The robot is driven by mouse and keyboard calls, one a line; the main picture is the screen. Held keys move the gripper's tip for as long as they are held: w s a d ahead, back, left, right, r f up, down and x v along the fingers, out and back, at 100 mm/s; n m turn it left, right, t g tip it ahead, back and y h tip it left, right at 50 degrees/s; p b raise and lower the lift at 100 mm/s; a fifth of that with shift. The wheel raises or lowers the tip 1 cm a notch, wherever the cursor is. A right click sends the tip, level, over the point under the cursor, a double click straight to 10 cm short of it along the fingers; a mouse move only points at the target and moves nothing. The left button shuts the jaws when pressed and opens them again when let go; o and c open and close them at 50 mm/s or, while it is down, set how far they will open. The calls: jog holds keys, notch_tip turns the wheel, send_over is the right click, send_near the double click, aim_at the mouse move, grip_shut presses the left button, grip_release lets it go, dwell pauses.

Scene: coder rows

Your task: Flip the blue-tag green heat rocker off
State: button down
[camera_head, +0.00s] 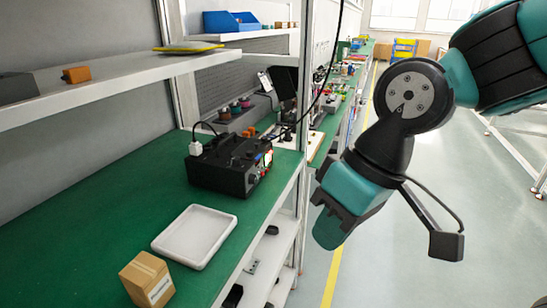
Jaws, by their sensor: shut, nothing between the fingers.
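A black box-shaped device (230,165) stands on the green bench, with a white plug and cable on its top left. Its front panel (263,168) faces right and carries small coloured controls, including red, green and white spots. The panel is seen at a steep angle, so I cannot pick out the blue tag or the green heat rocker, nor tell its position. My gripper (330,232) hangs in the aisle to the right of the bench, apart from the device. It is shut and empty.
A white tray (196,236) and a cardboard box (147,280) stand on the green bench (100,215) in front of the device. A shelf (110,88) overhangs the bench at left. A metal upright (304,80) rises behind the device. The aisle floor is clear.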

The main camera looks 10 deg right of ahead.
aim_at(267, 160)
jog(key=w+d+f+m+t, duration=0.2)
jog(key=w+d+m, duration=0.1)
jog(key=w, duration=0.9)
jog(key=w+d+f+m+t+h, duration=0.1)
jog(key=w+d+f+m+t, duration=0.1)
jog(key=w, duration=1)
jog(key=w+d+f+m+t+h, duration=0.1)
jog(key=w+d+f+m+t, duration=0.2)
jog(key=w, duration=0.9)
jog(key=d+m, duration=0.1)
jog(key=m, duration=0.2)
jog(key=shift+w+f+m+p, duration=0.3)
jog(key=shift+w+f+p, duration=0.05)
jog(key=shift+w, duration=0.05)
jog(key=shift+d, duration=0.1)
jog(key=p+x, duration=0.2)
jog(key=x, duration=0.7)
jog(key=shift+w+f, duration=0.1)
jog(key=shift+f, duration=0.15)
jog(key=shift+w+a+r+p, duration=0.1)
jog(key=shift+w+a+p, duration=0.7)
jog(key=shift+a, duration=0.2)
jog(key=shift+w+a, duration=0.5)
jog(key=shift+a, duration=0.1)
jog(key=shift+d+h, duration=0.1)
jog(key=shift+h, duration=0.2)
